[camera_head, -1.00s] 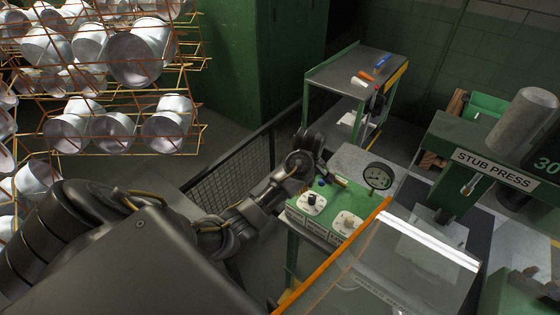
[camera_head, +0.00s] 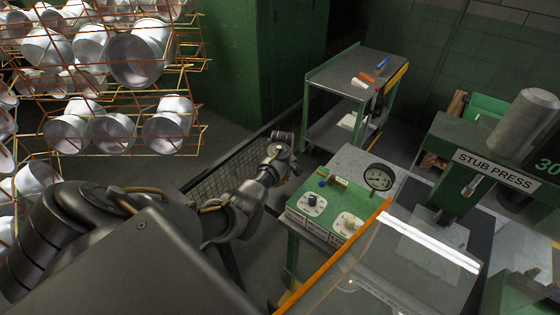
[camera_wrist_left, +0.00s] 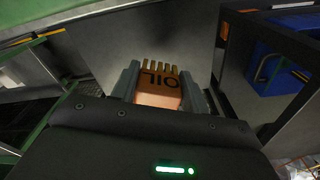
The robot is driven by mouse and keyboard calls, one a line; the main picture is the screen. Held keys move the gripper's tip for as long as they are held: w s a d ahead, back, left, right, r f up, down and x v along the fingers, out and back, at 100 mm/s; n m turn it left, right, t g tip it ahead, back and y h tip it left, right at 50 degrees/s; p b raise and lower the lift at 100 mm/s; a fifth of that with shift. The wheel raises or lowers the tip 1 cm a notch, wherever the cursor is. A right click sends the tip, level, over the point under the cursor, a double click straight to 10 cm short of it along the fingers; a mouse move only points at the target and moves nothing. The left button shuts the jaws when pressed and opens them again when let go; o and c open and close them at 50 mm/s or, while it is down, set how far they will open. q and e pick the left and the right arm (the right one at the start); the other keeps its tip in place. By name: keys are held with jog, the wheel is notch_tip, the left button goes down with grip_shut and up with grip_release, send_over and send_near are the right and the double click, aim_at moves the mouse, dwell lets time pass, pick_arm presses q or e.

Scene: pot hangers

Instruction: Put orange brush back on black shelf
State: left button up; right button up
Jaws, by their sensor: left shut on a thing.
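My left gripper (camera_wrist_left: 160,84) is shut on an orange-tan block with dark OIL lettering and a row of yellowish prongs like bristles. This looks like the orange brush (camera_wrist_left: 158,94). In the head view my left gripper (camera_head: 283,140) is in front of the dark mesh fence; the brush cannot be made out there. Beyond it stands a green-framed cart with a dark top shelf (camera_head: 335,72). On that shelf lie a small orange item (camera_head: 366,77), a blue item (camera_head: 382,64) and a white item (camera_head: 358,83). My right gripper is not in view.
A clear orange-edged panel (camera_head: 400,260) and the stub press (camera_head: 495,165) are further right. Wire racks of metal pots (camera_head: 140,55) fill the left. A mesh fence (camera_head: 225,180) runs behind my arm.

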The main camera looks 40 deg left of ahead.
aim_at(280, 183)
pick_arm(q)
jog(key=shift+a+f, duration=0.2)
jog(key=shift+f, duration=1.5)
jog(key=o, duration=1.3)
jog(key=shift+r, duration=0.1)
jog(key=r, duration=1.1)
jog(key=shift+s+d+r+b, duration=0.1)
jog(key=shift+d+r+b, duration=0.2)
jog(key=shift+d+r, duration=0.1)
